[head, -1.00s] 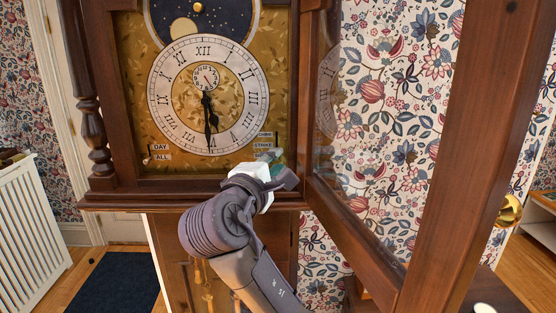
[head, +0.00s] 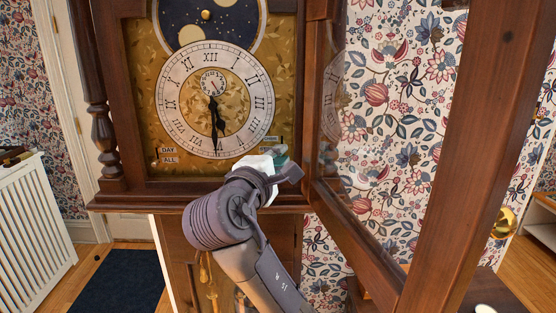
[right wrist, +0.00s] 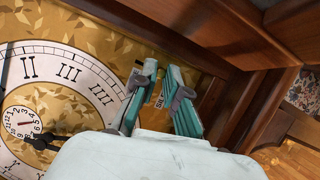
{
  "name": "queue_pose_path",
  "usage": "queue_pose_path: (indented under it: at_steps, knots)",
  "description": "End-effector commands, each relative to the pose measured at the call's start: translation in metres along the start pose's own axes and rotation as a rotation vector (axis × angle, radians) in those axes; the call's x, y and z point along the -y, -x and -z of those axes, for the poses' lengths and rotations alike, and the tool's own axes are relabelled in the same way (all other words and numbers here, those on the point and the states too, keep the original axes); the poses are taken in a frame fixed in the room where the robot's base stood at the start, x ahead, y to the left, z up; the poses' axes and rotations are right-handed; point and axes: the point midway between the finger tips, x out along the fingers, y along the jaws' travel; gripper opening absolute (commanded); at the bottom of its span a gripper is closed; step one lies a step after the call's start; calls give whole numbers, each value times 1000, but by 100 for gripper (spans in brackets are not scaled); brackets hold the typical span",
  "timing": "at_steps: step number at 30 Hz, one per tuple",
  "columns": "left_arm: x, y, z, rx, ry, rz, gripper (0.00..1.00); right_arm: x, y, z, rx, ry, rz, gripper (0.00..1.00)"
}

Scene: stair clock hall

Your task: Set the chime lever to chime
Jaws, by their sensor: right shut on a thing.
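The tall clock's face (head: 214,98) stands in front of me, with a cream Roman-numeral dial on a gold plate. My right gripper (head: 280,154) is at the dial plate's lower right corner, over the column of small labels there. The top label (head: 271,139) of that column still shows just above the fingers; the lower ones are covered. In the right wrist view the teal finger pads (right wrist: 166,92) reach to the plate beside the dial, with a bit of label between them. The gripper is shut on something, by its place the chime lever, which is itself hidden. My left gripper is out of view.
The clock's glazed door (head: 390,215) stands open on the right, close to my right arm. A wooden sill (head: 130,200) runs below the dial. DAY and ALL labels (head: 168,155) are at lower left. A white radiator (head: 35,215) stands at far left.

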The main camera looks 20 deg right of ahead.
Motion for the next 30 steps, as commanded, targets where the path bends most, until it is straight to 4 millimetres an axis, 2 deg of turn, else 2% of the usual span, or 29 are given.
queue_pose_path:
  at_steps: [1,5,13,14,16,30]
  knots:
    - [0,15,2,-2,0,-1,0,-17,-1,-3,1,-2,0,0]
    - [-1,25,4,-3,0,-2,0,-30,-1,-5,0,0,1,0]
    - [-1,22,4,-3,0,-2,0,-31,0,-6,1,-3,-8,0]
    - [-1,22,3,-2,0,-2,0,-31,0,-6,1,-3,-8,13]
    - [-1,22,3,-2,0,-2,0,-31,0,-6,1,-3,-9,23]
    - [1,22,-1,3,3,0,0,-28,4,-5,-1,-2,-2,23]
